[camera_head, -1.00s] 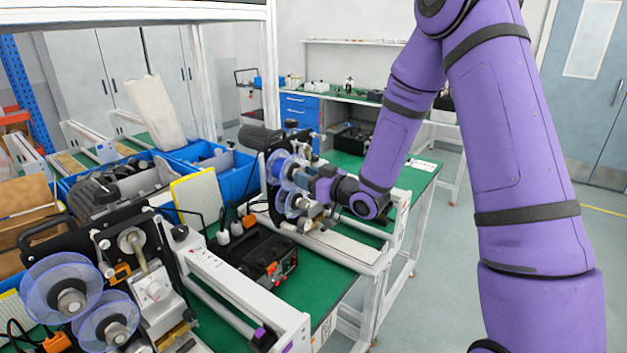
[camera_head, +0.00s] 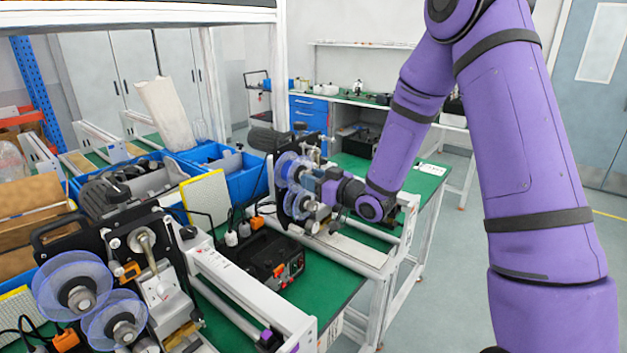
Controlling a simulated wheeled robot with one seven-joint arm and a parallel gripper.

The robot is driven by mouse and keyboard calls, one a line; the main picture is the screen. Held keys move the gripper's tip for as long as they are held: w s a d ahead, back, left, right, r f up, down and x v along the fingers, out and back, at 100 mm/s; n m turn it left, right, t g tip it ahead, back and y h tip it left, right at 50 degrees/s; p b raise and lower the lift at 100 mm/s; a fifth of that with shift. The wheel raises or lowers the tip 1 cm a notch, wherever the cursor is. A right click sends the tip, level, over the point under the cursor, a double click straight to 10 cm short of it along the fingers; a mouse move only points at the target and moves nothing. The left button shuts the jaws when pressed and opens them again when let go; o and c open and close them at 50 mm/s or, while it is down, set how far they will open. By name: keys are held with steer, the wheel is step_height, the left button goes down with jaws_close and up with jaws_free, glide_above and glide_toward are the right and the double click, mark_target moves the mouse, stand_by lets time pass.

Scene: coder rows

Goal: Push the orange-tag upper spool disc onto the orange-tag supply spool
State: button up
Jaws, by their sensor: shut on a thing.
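The far coder on the green bench carries two translucent blue discs, an upper spool disc (camera_head: 285,165) and a lower one (camera_head: 293,203). My gripper (camera_head: 308,180) is at the right side of the upper disc, shut on its hub side. The fingertips and the spool behind the disc are mostly hidden, so I cannot tell how far the disc sits on the supply spool. A small orange block (camera_head: 257,222) is left of this coder; I cannot read it as a tag.
A nearer coder at lower left has its own upper disc (camera_head: 60,272) and lower disc (camera_head: 103,325). A black box (camera_head: 262,258) lies between the coders. Blue bins (camera_head: 242,176) stand behind. Open floor is on the right.

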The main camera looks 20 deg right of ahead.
steer(key=shift+w+a, duration=0.3)
steer(key=shift+w, duration=0.15)
stand_by(0.9)
steer(key=o, duration=1.2)
steer(key=shift+c, duration=0.2)
steer(key=v, duration=1)
steer(key=shift+s+d, duration=0.25)
steer(key=shift+s, duration=0.05)
